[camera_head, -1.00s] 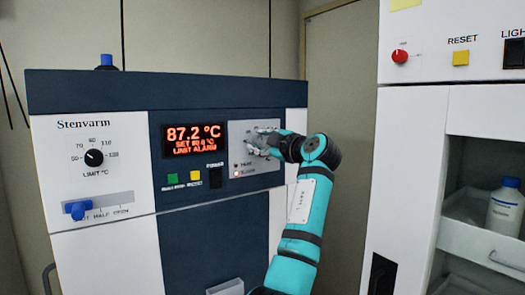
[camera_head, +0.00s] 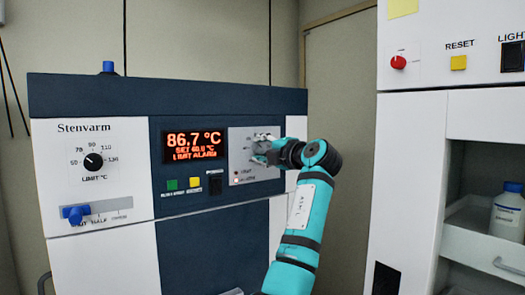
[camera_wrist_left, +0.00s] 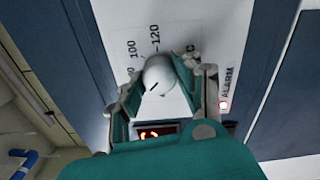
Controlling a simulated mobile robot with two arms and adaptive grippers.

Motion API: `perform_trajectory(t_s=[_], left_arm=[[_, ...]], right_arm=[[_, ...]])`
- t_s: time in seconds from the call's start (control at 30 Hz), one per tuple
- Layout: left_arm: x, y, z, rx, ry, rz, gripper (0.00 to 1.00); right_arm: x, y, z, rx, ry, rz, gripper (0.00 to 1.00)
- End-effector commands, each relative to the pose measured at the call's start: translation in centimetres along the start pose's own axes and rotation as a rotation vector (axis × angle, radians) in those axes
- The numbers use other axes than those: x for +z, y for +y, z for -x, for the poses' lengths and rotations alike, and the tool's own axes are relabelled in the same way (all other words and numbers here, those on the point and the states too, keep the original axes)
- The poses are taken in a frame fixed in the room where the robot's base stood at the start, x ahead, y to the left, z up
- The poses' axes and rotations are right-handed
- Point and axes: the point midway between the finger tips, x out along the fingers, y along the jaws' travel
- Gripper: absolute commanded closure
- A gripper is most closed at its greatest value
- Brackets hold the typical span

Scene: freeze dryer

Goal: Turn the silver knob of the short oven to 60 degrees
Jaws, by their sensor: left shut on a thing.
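The short oven (camera_head: 215,95) is the Stenvarm cabinet with a dark blue front. Its silver knob (camera_wrist_left: 158,75) is round with a dark pointer mark, on a pale dial plate (camera_wrist_left: 205,25) printed with numbers such as 100 and 120. My left gripper (camera_head: 262,150) is at that dial, with its fingers shut on both sides of the knob in the left wrist view. In the head view the gripper hides most of the knob. The display (camera_head: 195,143) reads 86.7 °C, SET 60.0 °C and LIMIT ALARM. My right gripper is not in view.
A black LIMIT knob (camera_head: 94,161) and a blue slider (camera_head: 75,214) are on the oven's left. Green (camera_head: 171,184) and yellow (camera_head: 194,183) buttons and a black switch (camera_head: 215,184) sit below the display. A white cabinet (camera_head: 410,140) stands on the right.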

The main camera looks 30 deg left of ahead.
Motion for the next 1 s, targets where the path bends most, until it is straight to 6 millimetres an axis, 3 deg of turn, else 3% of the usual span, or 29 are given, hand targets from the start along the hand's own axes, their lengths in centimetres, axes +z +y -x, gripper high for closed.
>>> perform_trajectory(t_s=[0.5, 0.53, 0.67, 0.7, 1.0], left_arm=[[-0.02, 0.09, -0.03, 0.001, 0.000, 0.020, 0.98], [-0.02, 0.09, -0.02, 0.001, 0.000, 0.020, 0.63], [-0.02, 0.07, -0.02, 0.001, 0.000, 0.019, 0.46], [-0.02, 0.06, -0.02, 0.001, 0.000, 0.019, 0.43], [0.03, -0.01, 0.25, 0.000, -0.001, 0.018, 0.43]], right_arm=[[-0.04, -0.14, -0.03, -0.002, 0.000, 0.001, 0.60], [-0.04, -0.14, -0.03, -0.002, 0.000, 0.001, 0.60], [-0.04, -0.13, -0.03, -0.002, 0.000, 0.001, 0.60], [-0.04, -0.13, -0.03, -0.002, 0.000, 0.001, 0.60], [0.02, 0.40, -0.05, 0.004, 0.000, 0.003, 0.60]])
